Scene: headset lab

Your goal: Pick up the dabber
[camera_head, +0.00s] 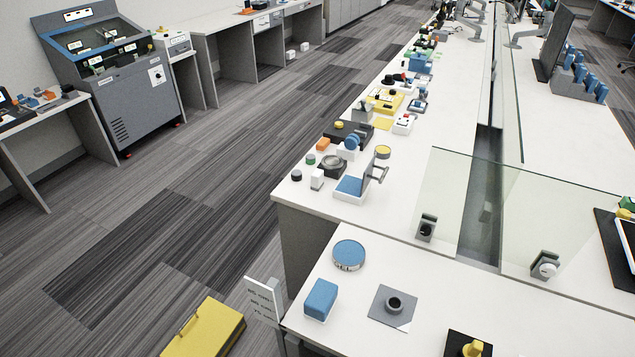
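No object in the head view can be named the dabber with certainty. A yellow knob-shaped piece (473,348) stands on a black square plate (455,343) at the bottom edge of the near white bench, partly cut off. A blue block with a white base (320,299) and a round blue-topped disc (349,254) lie further left on the same bench. Neither of my grippers shows in the head view.
A glass panel (460,190) stands along the back of the near white bench (540,320). A yellow case (205,330) is on the floor at left, beside a white sign (264,300). A longer bench (310,203) with many small items runs back. The carpet at left is open.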

